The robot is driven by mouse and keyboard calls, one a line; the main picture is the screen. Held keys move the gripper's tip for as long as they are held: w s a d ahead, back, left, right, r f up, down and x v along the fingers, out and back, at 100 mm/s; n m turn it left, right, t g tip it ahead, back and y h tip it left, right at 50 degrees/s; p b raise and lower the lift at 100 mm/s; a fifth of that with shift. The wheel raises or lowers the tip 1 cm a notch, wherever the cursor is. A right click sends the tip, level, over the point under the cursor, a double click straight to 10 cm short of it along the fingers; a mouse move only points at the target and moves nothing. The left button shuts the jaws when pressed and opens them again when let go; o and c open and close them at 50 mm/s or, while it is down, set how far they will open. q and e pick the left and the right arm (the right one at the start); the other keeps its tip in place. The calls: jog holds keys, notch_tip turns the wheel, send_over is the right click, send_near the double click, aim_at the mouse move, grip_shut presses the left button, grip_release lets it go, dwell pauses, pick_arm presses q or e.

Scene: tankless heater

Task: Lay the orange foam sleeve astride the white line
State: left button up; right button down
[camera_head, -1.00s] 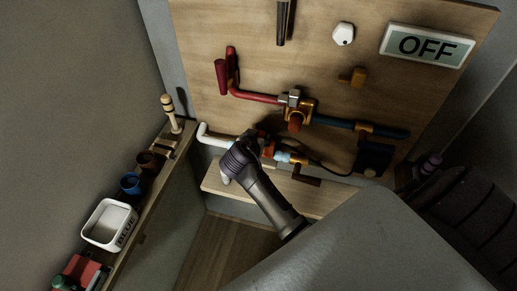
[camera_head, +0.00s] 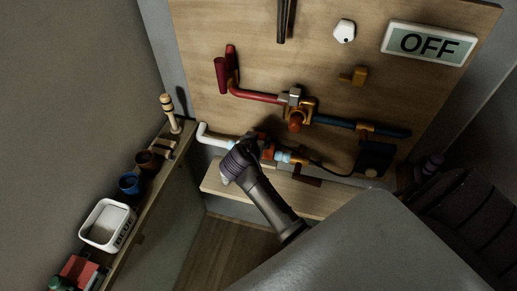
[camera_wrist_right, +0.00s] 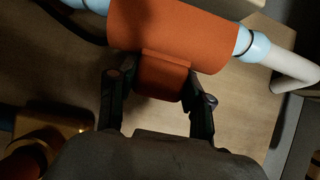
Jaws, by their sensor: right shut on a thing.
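The orange foam sleeve (camera_wrist_right: 170,35) fills the top of the right wrist view, with a block-like tab (camera_wrist_right: 163,75) on its near side. My right gripper (camera_wrist_right: 160,80) is shut on this tab, one finger on each side. The white line (camera_wrist_right: 290,65) runs out beyond the sleeve's right end, next to a light blue band (camera_wrist_right: 253,45); another band (camera_wrist_right: 75,4) shows at its left end. The sleeve lines up with the line and covers it in this view; I cannot tell how deeply it sits. In the head view the sleeve (camera_head: 268,148) is partly hidden by my right gripper, and the white line (camera_head: 212,137) shows left of it.
A red pipe (camera_head: 255,97) and a blue pipe (camera_head: 335,122) with a brass valve run just above. A wooden ledge (camera_head: 320,201) lies below. A side shelf at left holds a white bin (camera_head: 106,226) and cups. An OFF sign (camera_head: 427,45) hangs upper right.

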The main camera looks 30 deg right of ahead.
jog(key=shift+f+b, duration=0.85)
jog(key=shift+f, duration=0.15)
dwell(0.7)
jog(key=shift+c, duration=1.9)
grip_release()
jog(key=shift+a, duration=0.15)
jog(key=v, duration=0.7)
jog(key=shift+s+r, duration=0.15)
